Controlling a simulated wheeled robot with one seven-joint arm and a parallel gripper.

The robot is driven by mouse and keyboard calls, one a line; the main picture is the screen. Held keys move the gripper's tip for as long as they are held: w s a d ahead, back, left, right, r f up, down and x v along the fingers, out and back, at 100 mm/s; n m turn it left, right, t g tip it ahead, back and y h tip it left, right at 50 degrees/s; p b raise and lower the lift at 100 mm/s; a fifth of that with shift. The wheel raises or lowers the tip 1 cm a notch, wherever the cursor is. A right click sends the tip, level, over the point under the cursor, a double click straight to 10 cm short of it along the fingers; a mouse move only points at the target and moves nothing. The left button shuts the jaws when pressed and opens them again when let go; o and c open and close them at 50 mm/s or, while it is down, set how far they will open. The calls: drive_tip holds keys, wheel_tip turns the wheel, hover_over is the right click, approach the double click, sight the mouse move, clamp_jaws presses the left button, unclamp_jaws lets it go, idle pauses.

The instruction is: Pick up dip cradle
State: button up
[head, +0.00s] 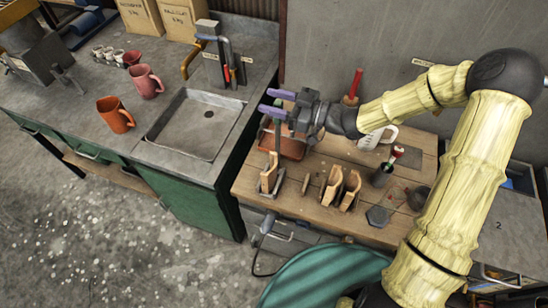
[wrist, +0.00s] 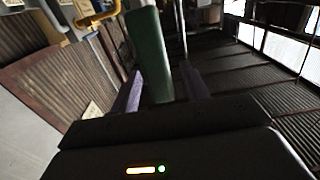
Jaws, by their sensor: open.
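My gripper (head: 275,102) has two purple fingers, spread apart, above the left part of the wooden bench. How the handle joins what is below cannot be made out.
A grey counter at left holds a shallow metal basin (head: 197,124), an orange mug (head: 115,114) and a pink mug (head: 146,81).

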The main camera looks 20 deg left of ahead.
drive_tip(key=shift+a, duration=0.35)
drive_tip(key=shift+s, duration=0.15)
drive_tip(key=shift+s+d, duration=0.1)
clamp_jaws()
